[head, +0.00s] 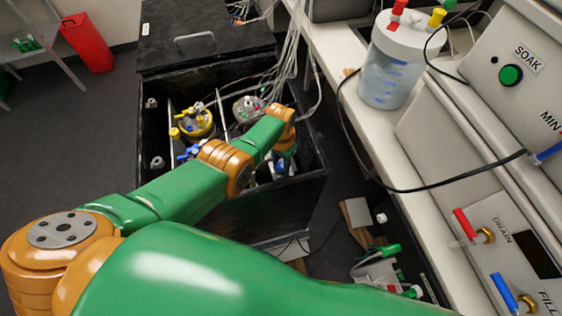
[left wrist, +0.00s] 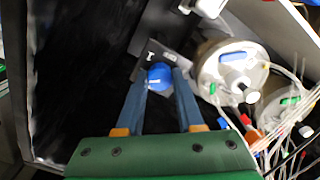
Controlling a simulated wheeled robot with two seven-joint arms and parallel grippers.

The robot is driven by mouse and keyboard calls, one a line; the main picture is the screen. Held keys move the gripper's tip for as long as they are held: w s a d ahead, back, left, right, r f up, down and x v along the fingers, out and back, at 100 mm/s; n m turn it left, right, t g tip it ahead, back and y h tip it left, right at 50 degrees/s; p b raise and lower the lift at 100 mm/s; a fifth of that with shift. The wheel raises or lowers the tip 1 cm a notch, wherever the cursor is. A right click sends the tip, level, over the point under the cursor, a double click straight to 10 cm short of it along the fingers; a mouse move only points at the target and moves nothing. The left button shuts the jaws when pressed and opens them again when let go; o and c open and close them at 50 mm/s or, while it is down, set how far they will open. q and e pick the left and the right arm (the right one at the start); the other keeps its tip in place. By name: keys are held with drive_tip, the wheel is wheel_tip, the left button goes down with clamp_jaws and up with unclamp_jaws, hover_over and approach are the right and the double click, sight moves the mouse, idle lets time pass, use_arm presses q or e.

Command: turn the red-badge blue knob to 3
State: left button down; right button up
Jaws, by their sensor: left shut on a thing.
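My left gripper (head: 284,150) reaches down into the open black box and is mostly covered by its own arm in the head view. In the left wrist view, its two blue-grey fingers (left wrist: 160,80) are closed on a round blue knob (left wrist: 160,72), one finger on each side. A red badge and the dial numbers cannot be made out, so the knob's setting cannot be read. My right gripper is not in view.
The black box (head: 230,217) holds vessels with yellow (head: 196,122) and grey tops. In the left wrist view, a white-lidded vessel (left wrist: 232,68) and tubes stand close to the right of the fingers. A bench (head: 350,95) with a clear jar (head: 388,80) runs along the right.

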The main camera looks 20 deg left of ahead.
sight(281, 165)
use_arm(q)
drive_tip(key=n, duration=1)
drive_tip(key=shift+n, duration=0.4)
idle(0.4)
drive_tip(key=c, duration=0.5)
unclamp_jaws()
drive_tip(key=shift+c, duration=0.2)
drive_tip(key=shift+r, duration=0.1)
wheel_tip(281, 165, up, 7)
drive_tip(key=p, duration=0.5)
drive_tip(key=shift+p, duration=0.4)
